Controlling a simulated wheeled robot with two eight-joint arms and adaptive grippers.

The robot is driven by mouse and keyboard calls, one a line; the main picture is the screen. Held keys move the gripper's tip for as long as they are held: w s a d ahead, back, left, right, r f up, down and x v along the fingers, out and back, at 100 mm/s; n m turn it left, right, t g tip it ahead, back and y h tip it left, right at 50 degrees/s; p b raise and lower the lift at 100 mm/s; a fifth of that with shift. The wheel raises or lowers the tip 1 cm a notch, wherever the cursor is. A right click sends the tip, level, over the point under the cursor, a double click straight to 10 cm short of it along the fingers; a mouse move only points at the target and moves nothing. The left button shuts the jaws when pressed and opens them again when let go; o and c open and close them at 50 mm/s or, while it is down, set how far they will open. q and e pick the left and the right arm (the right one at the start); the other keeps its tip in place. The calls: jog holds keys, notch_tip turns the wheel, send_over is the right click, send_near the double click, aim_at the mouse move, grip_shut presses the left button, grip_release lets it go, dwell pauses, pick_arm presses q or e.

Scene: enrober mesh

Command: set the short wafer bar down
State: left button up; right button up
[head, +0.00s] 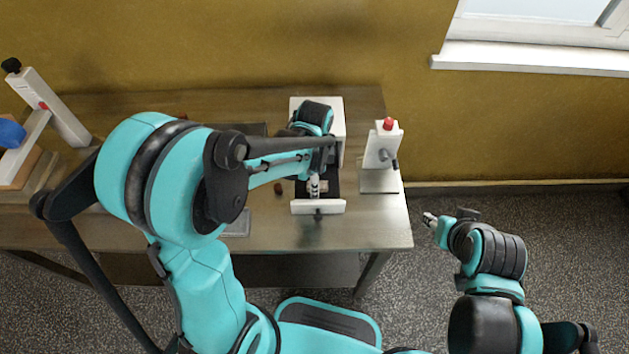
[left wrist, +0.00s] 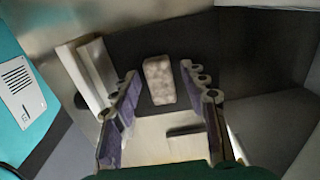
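A short wafer bar (left wrist: 159,82), pale and speckled, lies on a dark surface (left wrist: 228,45) in the left wrist view. It lies between the tips of my left gripper's fingers, with a visible gap on each side. My left gripper (head: 314,186) is open and points down at the white machine on the table; the arm partly hides this spot in the head view. My right gripper (head: 430,219) hangs off to the right of the table, away from the bar; it is too small to tell whether it is open.
The white machine housing (head: 336,108) stands behind my left gripper, with a white bar (head: 318,207) in front. A white post with a red button (head: 382,147) stands to the right. A small brown piece (head: 278,188) lies on the table (head: 385,232). Another stand (head: 57,112) is at far left.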

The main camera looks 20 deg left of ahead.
pick_arm(q)
jog(key=shift+r, duration=0.15)
jog(key=shift+r+p, duration=0.3)
notch_tip(320, 180, up, 11)
jog(key=p, duration=0.4)
jog(key=s+a+r+n+t, duration=0.2)
jog(key=s+n+t, duration=0.1)
jog(key=s+n, duration=0.2)
jog(key=s+a+r+n+t, duration=0.2)
jog(key=s+n+t, duration=0.2)
jog(key=n, duration=0.5)
jog(key=shift+s+a+r+n, duration=0.35)
jog(key=shift+s+n, duration=0.05)
jog(key=shift+s, duration=0.25)
notch_tip(320, 180, down, 5)
jog(key=b, duration=0.5)
jog(key=shift+r, duration=0.2)
